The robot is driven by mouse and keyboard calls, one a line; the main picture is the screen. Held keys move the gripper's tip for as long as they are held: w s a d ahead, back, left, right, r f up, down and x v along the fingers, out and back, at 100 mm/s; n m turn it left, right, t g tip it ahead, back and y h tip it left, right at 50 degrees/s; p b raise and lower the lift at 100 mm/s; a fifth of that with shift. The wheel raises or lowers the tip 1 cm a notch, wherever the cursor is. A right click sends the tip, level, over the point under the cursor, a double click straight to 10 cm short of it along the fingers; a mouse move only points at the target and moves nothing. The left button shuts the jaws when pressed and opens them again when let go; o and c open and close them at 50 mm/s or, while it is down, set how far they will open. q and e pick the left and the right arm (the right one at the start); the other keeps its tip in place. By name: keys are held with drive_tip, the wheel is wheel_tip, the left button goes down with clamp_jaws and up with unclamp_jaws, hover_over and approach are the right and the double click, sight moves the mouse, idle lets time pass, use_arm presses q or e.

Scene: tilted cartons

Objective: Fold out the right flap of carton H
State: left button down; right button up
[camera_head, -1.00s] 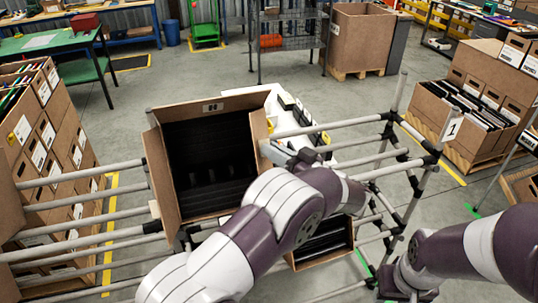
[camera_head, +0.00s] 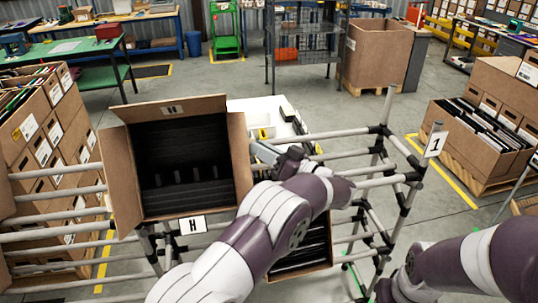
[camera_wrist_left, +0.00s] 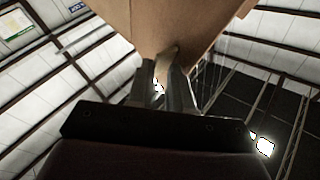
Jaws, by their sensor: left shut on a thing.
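Carton H (camera_head: 182,214) is a brown, tilted carton with a dark inside, facing me in the head view. The right flap (camera_head: 241,160) stands along the right edge of the opening. My left gripper (camera_head: 262,153) is at the outer edge of this flap, reaching in from the right side. In the left wrist view its two fingers (camera_wrist_left: 168,85) are closed on the cardboard (camera_wrist_left: 165,22). My right arm shows at the lower right, with its gripper out of view.
Carton H sits on a grey pipe rack (camera_head: 345,135) with black joints. Another carton (camera_head: 302,248) with dark contents sits lower, behind my left forearm. A white bin (camera_head: 262,110) stands behind the rack. Brown cartons (camera_head: 55,130) fill the left side. Open floor lies beyond.

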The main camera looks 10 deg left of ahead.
use_arm(q)
drive_tip(key=shift+w+a+f+g+y, duration=0.1)
drive_tip(key=shift+w+g+y, duration=0.1)
drive_tip(key=shift+g+y, duration=0.1)
drive_tip(key=shift+a, duration=0.1)
drive_tip(key=c, duration=1.3)
unclamp_jaws()
drive_tip(key=shift+w+a+f, duration=0.15)
drive_tip(key=shift+w+a, duration=0.1)
drive_tip(key=shift+a, duration=0.1)
drive_tip(key=shift+s+d, duration=0.1)
